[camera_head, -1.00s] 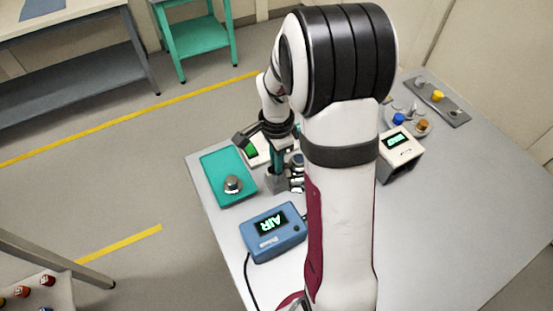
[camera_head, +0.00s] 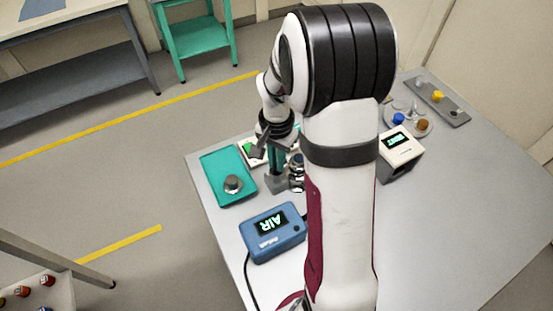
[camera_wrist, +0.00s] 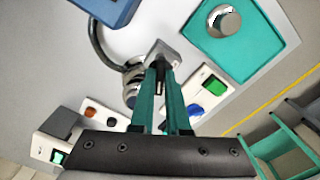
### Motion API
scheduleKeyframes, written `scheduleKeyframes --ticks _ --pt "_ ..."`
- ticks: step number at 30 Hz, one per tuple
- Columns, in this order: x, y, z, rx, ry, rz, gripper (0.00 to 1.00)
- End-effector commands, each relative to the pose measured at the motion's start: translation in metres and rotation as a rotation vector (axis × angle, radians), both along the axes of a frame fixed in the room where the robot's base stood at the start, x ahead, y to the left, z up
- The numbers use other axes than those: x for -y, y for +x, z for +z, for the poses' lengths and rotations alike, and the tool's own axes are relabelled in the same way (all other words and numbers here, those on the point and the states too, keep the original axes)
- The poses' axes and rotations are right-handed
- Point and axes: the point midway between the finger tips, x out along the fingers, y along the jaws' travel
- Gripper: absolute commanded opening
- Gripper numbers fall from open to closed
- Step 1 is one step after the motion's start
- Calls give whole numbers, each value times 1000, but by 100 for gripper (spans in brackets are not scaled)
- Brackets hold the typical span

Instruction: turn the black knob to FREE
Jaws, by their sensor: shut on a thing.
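My gripper (camera_wrist: 160,76) has teal fingers and points down at a small grey block (camera_wrist: 178,56) on the table. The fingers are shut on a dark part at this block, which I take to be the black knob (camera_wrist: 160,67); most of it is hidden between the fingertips. I cannot read any FREE mark or a pointer on it. In the head view my gripper (camera_head: 276,174) stands upright over the grey block (camera_head: 278,187), between the teal tray and a metal cylinder.
The teal tray (camera_head: 215,164) holds a round metal piece (camera_head: 233,183). The metal cylinder (camera_head: 297,172) stands close on the right. A blue box (camera_head: 286,243) reading AIR has a cable. A white display box (camera_head: 404,146) and a dish (camera_head: 424,113) are farther right. The front right table is clear.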

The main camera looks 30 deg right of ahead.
Motion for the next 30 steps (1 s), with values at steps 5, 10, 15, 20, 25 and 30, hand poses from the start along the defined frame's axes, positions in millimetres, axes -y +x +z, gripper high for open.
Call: scheduleKeyframes --ticks 5,10,15,20,25,30 --pt "0 0 1 1 -1 164 0" --pt "0 0 1 1 -1 326 0" --pt "1 0 1 1 -1 485 0" --pt "0 0 1 1 -1 624 0" --pt "1 0 1 1 -1 749 0" --pt "1 0 1 1 -1 843 0"
